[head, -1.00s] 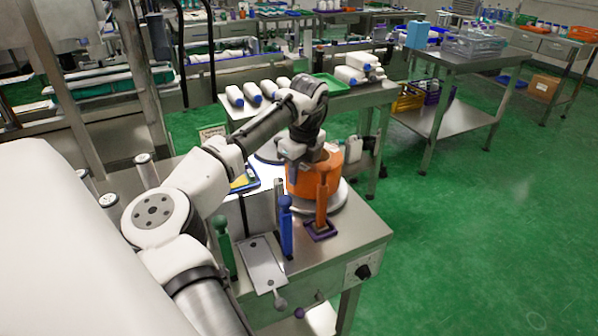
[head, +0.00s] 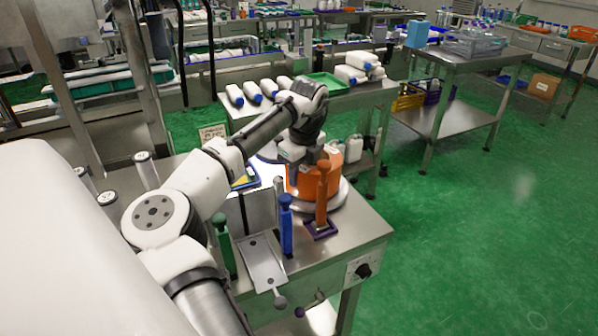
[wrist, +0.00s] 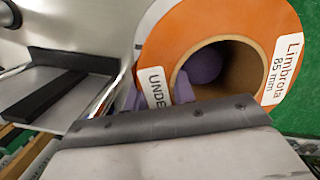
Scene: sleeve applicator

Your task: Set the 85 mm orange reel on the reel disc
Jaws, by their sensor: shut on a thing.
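The orange reel (head: 302,182) sits over the pale round reel disc (head: 338,203) on the steel table. In the wrist view the reel (wrist: 190,35) shows its orange face, a label reading "Limbrota 85 mm" and a hollow brown core. A purple rounded knob (wrist: 203,65) shows inside the core. My gripper (head: 300,160) is at the reel's top, shut on its near wall. In the wrist view purple finger parts (wrist: 180,90) show at the core's edge; the fingertips are largely hidden. I cannot tell whether the reel's underside touches the disc.
Green (head: 224,248), blue (head: 286,228) and orange (head: 322,195) upright handles stand along the table front, beside a steel plate (head: 262,262). White bottles and a green tray (head: 327,86) lie on the table behind. The green floor at right is clear.

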